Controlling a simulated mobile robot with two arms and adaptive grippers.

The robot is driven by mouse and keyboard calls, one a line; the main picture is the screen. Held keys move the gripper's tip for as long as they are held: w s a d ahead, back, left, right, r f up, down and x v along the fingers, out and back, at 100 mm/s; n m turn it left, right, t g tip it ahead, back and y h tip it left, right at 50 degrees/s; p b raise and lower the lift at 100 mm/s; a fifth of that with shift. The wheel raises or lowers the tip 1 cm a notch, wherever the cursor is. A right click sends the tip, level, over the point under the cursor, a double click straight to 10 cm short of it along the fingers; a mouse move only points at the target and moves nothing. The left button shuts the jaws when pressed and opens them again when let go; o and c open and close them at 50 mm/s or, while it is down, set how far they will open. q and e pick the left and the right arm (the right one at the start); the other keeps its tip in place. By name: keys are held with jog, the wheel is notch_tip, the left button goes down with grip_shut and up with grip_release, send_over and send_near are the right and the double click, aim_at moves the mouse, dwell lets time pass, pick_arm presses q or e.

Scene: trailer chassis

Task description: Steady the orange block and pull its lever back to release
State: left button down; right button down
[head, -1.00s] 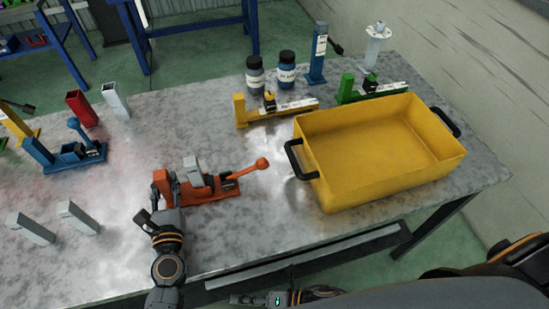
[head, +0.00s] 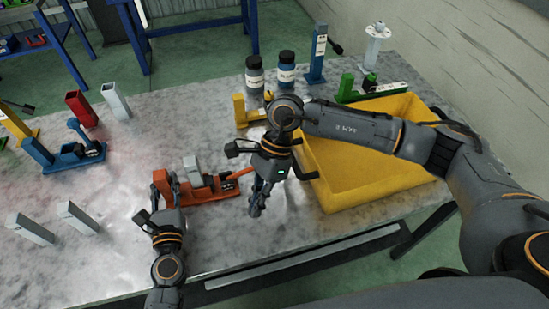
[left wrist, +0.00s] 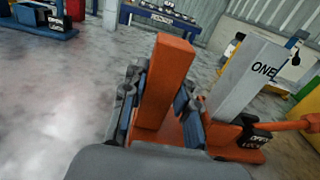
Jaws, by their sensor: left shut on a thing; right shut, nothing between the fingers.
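The orange block (head: 210,195) stands on the metal table. My left gripper (head: 172,188) is shut on its upright orange post, which shows between the fingers in the left wrist view (left wrist: 163,80). A grey piece marked "ONE" (left wrist: 248,78) stands in the block, tilted in that view. The orange lever (left wrist: 298,125) points right, away from the post; in the head view its ball end is hidden by my right gripper. My right gripper (head: 258,203) is shut and empty, pointing down just right of the block. I cannot tell whether it touches the lever.
A yellow bin (head: 345,192) with black handles stands right of the block, partly behind my right arm. A blue lever block (head: 70,158) and two grey pieces (head: 77,215) lie to the left. The table's front edge is close.

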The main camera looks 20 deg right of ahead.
aim_at(247, 171)
jog(key=w+d+r+m+t+h, duration=0.4)
jog(key=w+d+r, duration=0.4)
jog(key=w, duration=0.4)
jog(key=shift+r+h, duration=0.3)
jog(key=shift+r, duration=0.15)
jog(key=f, duration=1)
jog(key=shift+s+a, duration=0.2)
jog(key=shift+a+r, duration=0.1)
jog(key=shift+r, duration=0.05)
jog(key=shift+a+r, duration=0.1)
jog(key=shift+r, duration=0.2)
